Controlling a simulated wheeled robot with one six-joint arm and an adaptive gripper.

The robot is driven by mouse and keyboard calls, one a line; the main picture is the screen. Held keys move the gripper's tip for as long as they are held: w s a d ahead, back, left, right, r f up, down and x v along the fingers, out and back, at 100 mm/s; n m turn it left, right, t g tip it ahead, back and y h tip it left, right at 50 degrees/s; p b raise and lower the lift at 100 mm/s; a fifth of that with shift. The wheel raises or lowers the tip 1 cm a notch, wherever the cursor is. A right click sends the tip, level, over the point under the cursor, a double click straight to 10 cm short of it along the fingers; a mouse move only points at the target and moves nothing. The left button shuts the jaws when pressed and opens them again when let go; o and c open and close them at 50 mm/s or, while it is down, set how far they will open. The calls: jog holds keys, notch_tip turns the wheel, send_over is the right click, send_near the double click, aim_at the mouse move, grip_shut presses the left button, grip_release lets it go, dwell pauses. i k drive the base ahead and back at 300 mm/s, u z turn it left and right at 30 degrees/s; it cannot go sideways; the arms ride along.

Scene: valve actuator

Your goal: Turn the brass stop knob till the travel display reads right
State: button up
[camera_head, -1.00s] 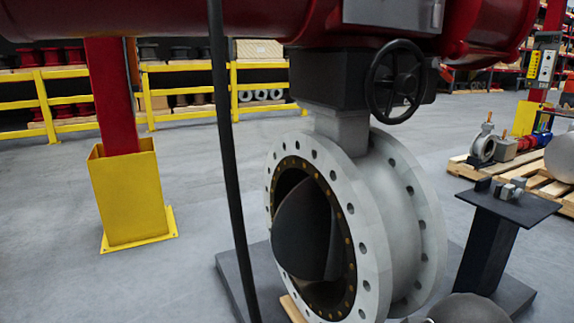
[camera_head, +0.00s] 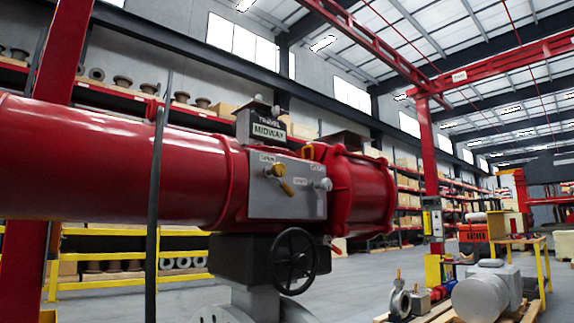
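The red valve actuator (camera_head: 110,165) lies across the left and middle of the view. The travel display (camera_head: 268,131) stands on top of it and reads MIDWAY under the word TRAVEL. On the grey front plate (camera_head: 262,202) is a brass knob (camera_head: 277,170) under a small label that seems to read OPEN. A brass-yellow lever or pointer (camera_head: 287,188) sits just below it. A silver knob (camera_head: 324,184) is at the plate's right side. The other small labels are too small to read surely. My gripper is out of view.
A black handwheel (camera_head: 293,261) hangs below the plate on the dark gearbox. A thin dark upright pole (camera_head: 155,215) stands in front of the red cylinder. A rounded grey housing (camera_head: 482,297) lies at lower right. Open floor (camera_head: 350,275) shows right of the valve.

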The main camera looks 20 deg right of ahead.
aim_at(278, 170)
jog(key=u, duration=0.05)
jog(key=k, duration=0.6)
jog(key=z, duration=0.9)
jog(key=i, duration=1.4)
jog(key=u, duration=0.4)
